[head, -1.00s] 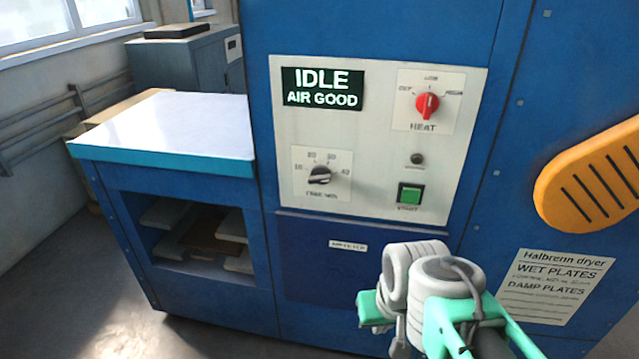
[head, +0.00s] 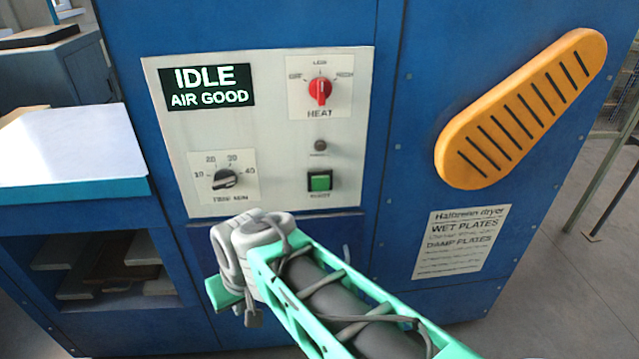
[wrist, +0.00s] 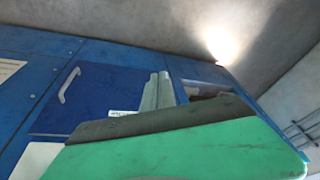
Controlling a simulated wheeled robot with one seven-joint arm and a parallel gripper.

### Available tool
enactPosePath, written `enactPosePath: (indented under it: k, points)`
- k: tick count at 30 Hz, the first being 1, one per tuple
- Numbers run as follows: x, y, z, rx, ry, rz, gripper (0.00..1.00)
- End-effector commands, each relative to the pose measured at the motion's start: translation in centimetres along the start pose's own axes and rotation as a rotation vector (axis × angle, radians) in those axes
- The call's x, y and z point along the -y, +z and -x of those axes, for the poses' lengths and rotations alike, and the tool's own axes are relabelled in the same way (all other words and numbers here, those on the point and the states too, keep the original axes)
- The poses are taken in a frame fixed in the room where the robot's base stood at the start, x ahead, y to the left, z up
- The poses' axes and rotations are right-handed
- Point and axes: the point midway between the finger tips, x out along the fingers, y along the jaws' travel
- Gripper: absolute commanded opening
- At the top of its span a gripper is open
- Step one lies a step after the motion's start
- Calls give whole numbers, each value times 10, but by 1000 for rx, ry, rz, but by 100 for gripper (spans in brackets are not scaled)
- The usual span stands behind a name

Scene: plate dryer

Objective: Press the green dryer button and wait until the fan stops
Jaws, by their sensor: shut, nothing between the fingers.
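The green dryer button (head: 320,181) sits in a dark square frame at the lower right of the pale control panel (head: 270,130). The display (head: 213,88) above reads IDLE, AIR GOOD. A small dark lamp (head: 320,145) sits above the button. In the head view my wrist is low, below and left of the button, apart from it; the fingertips are hidden there. In the wrist view my gripper (wrist: 157,92) shows as two pale fingers side by side, shut and empty, before the blue dryer front. The button is not visible in the wrist view.
A red heat knob (head: 320,91) and a black time knob (head: 226,179) share the panel. A yellow slotted guard (head: 522,108) is at right, above a paper notice (head: 458,243). A white-topped side bench (head: 75,150) stands at left.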

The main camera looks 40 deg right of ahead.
Motion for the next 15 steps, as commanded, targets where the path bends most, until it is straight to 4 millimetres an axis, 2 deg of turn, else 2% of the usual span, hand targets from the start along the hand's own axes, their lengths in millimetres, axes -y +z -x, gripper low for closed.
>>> enactPosePath:
  k: [5,8,12,15]
  points:
    - [-58,-44,-16,-52,-152,-443,0]
    - [-103,-66,-17,-125,-294,-750,0]
    - [-179,-84,3,-274,-532,-1185,0]
    - [-226,-84,24,-381,-682,-1407,0]
